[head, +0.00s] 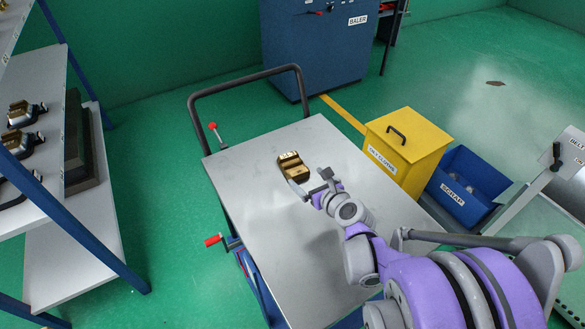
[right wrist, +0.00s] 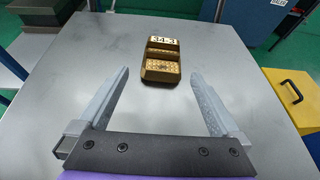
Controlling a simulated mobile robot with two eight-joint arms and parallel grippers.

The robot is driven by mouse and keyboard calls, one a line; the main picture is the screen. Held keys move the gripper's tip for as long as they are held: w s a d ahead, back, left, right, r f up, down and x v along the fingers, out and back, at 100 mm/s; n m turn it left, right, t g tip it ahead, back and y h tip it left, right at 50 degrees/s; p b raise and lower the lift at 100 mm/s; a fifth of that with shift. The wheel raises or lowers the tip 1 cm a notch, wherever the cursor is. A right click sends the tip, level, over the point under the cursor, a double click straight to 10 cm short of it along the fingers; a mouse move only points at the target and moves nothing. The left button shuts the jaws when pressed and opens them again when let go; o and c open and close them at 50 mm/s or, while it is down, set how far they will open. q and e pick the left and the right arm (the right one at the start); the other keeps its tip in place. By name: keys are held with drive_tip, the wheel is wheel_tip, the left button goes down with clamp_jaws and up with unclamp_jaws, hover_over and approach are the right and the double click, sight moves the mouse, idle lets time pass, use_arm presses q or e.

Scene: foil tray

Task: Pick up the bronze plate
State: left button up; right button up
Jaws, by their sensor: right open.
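The bronze plate (head: 293,167) is a small stepped block lying on the grey top of a cart (head: 270,235). In the right wrist view the bronze plate (right wrist: 162,62) shows a white label reading 34-3 at its far end. My right gripper (head: 313,185) is just to the near right of the plate in the head view. In the right wrist view my right gripper (right wrist: 160,92) is open and empty. The plate lies ahead of the fingertips, roughly centred between them and apart from them. My left gripper is not in view.
A yellow lidded bin (head: 408,150) and a blue scrap bin (head: 464,187) stand right of the cart. The cart's dark handle (head: 245,80) rises at its far end. A shelf rack (head: 75,205) with more metal parts stands left. The cart top around the plate is clear.

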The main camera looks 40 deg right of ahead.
sight(293, 163)
drive_tip(key=shift+w+d+f, duration=0.2)
drive_tip(key=shift+w+d, duration=0.05)
drive_tip(key=shift+w, duration=0.1)
drive_tip(key=x, duration=0.9)
drive_tip(key=shift+w+d, duration=0.2)
drive_tip(key=shift+w, duration=0.1)
drive_tip(key=shift+s, duration=0.1)
drive_tip(key=shift+c, duration=0.3)
clamp_jaws()
